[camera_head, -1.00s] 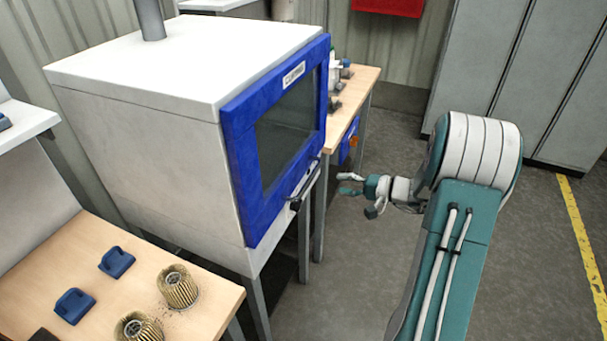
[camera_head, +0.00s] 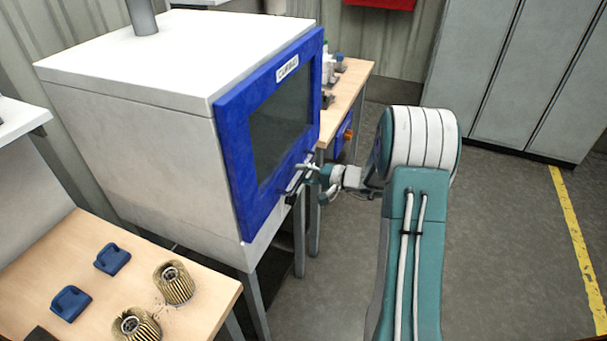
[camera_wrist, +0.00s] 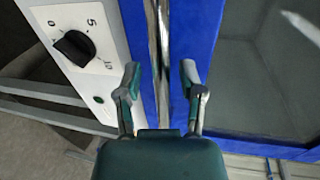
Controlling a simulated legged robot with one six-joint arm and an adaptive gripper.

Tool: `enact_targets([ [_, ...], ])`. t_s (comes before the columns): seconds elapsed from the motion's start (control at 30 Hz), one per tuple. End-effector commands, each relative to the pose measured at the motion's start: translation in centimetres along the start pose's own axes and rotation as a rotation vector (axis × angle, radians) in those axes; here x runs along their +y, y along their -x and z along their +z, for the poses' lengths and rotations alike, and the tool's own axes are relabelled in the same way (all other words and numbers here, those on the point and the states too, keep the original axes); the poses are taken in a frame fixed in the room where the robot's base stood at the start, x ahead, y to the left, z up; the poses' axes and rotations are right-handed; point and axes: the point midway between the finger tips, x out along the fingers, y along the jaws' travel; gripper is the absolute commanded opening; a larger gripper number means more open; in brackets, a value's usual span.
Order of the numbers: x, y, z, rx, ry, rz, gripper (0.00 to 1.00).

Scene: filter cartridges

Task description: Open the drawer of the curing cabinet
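The curing cabinet (camera_head: 130,120) is a white box with a blue-framed front (camera_head: 235,170) and a dark window. Its bar handle (camera_head: 296,186) runs along the lower part of the blue front. The front looks closed. My gripper (camera_head: 303,178) is at the handle, near its far end. In the wrist view my gripper (camera_wrist: 160,82) is open, one finger on each side of the shiny handle bar (camera_wrist: 161,40). Clear gaps show between the bar and both fingers. How deep the bar sits between them is hard to tell.
A black dial (camera_wrist: 74,48) on a white panel is left of the handle in the wrist view. A wooden bench (camera_head: 205,294) with filter cartridges (camera_head: 174,283) and blue parts is at the front left. Another bench (camera_head: 352,80) stands beyond the cabinet. Floor to the right is clear.

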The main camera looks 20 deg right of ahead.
Motion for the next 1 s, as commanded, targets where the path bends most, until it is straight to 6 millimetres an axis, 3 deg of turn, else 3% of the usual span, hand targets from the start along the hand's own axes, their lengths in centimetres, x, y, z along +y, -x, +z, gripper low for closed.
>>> enact_targets([
  [0.03, 0.0, 0.0, 0.0, 0.000, 0.000, 0.000, 0.18],
  [0.07, 0.0, 0.0, 0.0, 0.000, 0.000, 0.000, 0.05],
  [0.1, 0.0, 0.0, 0.0, 0.000, 0.000, 0.000, 0.00],
  [0.37, 0.1, 0.1, 0.0, 0.000, -0.001, 0.002, 0.00],
  [0.57, 0.5, 1.6, 0.0, 0.002, -0.003, 0.004, 0.00],
  [0.77, 1.5, 6.1, -0.1, 0.006, -0.007, 0.005, 0.00],
  [1.0, 3.2, 14.1, 0.0, 0.007, -0.007, 0.005, 0.00],
])
